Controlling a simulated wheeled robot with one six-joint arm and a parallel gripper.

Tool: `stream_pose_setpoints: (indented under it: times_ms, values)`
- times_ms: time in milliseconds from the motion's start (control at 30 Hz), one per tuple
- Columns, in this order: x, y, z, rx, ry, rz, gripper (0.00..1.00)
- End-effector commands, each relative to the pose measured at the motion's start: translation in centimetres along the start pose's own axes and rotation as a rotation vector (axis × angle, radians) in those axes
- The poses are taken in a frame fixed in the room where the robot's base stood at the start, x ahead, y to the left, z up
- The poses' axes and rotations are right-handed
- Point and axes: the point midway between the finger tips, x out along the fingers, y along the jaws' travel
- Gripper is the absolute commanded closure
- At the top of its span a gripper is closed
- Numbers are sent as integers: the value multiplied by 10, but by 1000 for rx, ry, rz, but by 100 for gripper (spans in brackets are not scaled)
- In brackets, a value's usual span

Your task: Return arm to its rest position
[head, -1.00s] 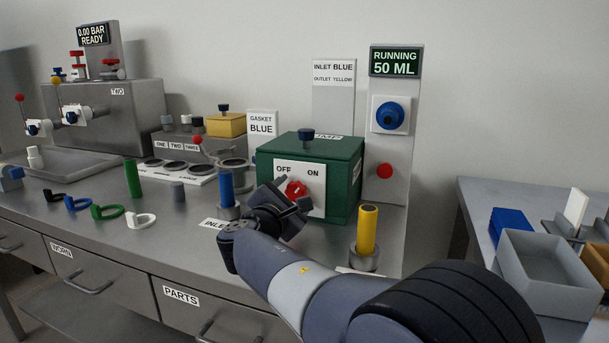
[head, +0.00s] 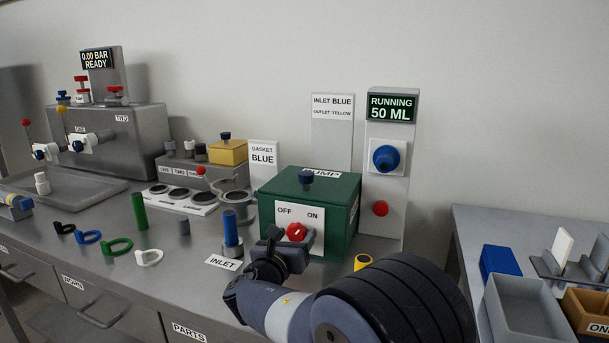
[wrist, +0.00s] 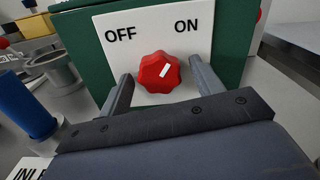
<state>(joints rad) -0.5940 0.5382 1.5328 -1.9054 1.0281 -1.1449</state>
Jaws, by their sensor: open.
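My gripper (wrist: 160,88) is open in the wrist view, with one finger on each side of the red knob (wrist: 158,72) and the knob apart from both fingers. The knob's white mark tilts toward ON. The red knob also shows there (head: 296,231). The display (head: 391,107) reads RUNNING 50 ML. I cannot tell the exact gap between fingertips and plate.
A blue cylinder (head: 231,228) stands upright at the inlet, left of my gripper. A yellow cylinder (head: 363,261) is partly hidden behind my arm. Coloured rings and a green cylinder (head: 139,211) are on the bench to the left. A grey bin (head: 525,315) is at right.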

Motion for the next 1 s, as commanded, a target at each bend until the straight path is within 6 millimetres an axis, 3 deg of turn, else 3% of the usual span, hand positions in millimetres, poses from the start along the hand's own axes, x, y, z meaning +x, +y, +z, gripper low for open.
stream_pose_setpoints:
  times_ms: [233,400,600,1000]
  values:
    - [0,-1,5,-232,1,0,37]
    - [-37,1,1,-222,-2,4,37]
    - [-66,0,1,-221,-2,2,37]
    - [-81,0,0,-219,-1,-1,37]
